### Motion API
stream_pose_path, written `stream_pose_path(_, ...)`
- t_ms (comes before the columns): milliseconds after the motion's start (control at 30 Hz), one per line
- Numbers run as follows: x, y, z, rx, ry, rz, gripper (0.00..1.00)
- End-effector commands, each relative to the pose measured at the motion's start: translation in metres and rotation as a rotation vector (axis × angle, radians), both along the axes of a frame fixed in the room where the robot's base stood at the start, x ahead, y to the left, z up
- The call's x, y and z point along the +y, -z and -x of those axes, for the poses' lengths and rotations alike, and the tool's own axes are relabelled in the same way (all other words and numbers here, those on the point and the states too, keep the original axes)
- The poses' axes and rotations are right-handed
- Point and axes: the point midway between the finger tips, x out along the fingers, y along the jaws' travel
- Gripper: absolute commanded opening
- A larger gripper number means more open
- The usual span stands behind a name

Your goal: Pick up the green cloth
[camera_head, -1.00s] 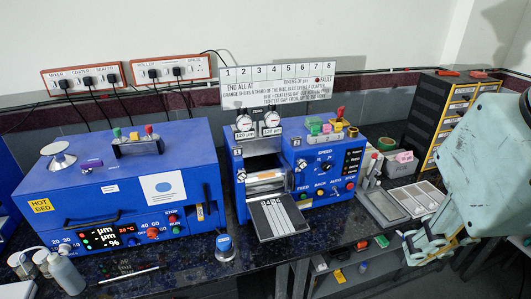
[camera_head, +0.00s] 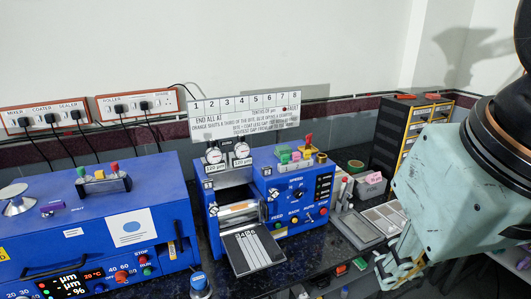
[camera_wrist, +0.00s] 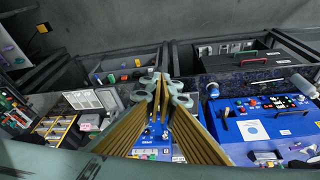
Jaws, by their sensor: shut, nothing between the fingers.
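No green cloth can be made out for certain in either view. A small green item (camera_head: 360,264) lies on the shelf below the worktop, beside a red one, too small to identify. My gripper (camera_head: 392,278) is in the lower right of the head view, in front of the worktop's edge. In the wrist view my gripper (camera_wrist: 166,90) has its fingers together and holds nothing.
A blue roller machine (camera_head: 285,198) with an extended plate (camera_head: 252,250) stands on the dark worktop. A blue box machine (camera_head: 90,215) is left of it. Grey trays (camera_head: 358,229) and a drawer cabinet (camera_head: 405,130) stand to the right. Room in front of the worktop looks clear.

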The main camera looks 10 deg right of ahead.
Motion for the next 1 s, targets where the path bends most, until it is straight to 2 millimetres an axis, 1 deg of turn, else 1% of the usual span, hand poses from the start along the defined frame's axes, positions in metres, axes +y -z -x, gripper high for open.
stream_pose_path(33, 0.0000, 0.0000, 0.0000, 0.000, 0.000, 0.000, 0.02)
stream_pose_path(67, 0.0000, 0.0000, 0.0000, 0.000, 0.000, 0.000, 0.05)
stream_pose_path(533, 0.0000, 0.0000, 0.0000, 0.000, 0.000, 0.000, 0.47)
stream_pose_path(867, 0.0001, -0.0008, -0.0009, 0.000, -0.002, 0.001, 0.47)
stream_pose_path(1000, 0.0008, -0.0056, -0.0065, 0.003, -0.015, 0.004, 0.47)
